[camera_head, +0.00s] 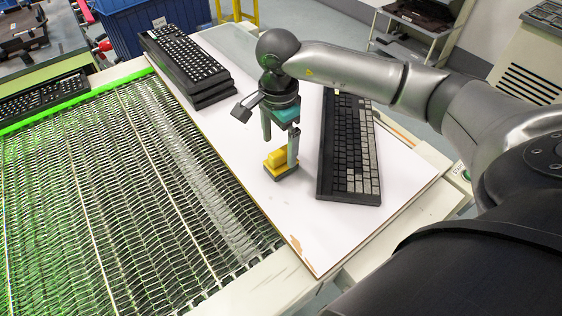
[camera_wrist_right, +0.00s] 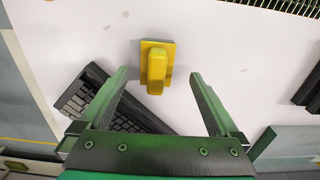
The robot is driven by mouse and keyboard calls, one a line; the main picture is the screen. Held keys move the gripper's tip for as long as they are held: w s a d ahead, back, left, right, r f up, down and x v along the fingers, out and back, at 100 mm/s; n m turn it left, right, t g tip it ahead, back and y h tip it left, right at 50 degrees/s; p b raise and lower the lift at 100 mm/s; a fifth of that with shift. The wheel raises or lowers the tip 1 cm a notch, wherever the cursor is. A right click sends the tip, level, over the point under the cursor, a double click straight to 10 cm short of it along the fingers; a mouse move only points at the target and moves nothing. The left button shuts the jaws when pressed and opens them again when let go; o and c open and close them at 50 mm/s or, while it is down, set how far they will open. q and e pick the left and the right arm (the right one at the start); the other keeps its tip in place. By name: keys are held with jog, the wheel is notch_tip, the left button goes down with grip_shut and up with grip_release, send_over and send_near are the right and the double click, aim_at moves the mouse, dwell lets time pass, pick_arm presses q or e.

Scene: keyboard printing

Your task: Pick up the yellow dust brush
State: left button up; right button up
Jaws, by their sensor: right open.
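The yellow dust brush (camera_head: 278,160) lies on the white board between the mesh belt and a keyboard. It has a yellow handle block on a flat base with a grey underside. It also shows in the right wrist view (camera_wrist_right: 156,67), beyond and between the finger ends. My right gripper (camera_head: 280,146) is open above the brush and points down, its fingers to either side of the brush in the picture. My left gripper is not in view.
A black keyboard (camera_head: 347,150) lies on the white board (camera_head: 352,222) right of the brush. Stacked keyboards (camera_head: 188,66) stand at the back left. A wire mesh belt (camera_head: 120,190) with a green edge fills the left side. The board in front of the brush is clear.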

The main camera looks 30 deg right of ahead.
aim_at(281, 160)
jog(key=f, duration=0.3)
jog(key=f+b, duration=0.1)
jog(key=f, duration=0.1)
jog(key=shift+s+d+f, duration=0.1)
jog(key=shift+s+f, duration=0.05)
jog(key=shift+s, duration=0.1)
grip_shut()
dwell(0.6)
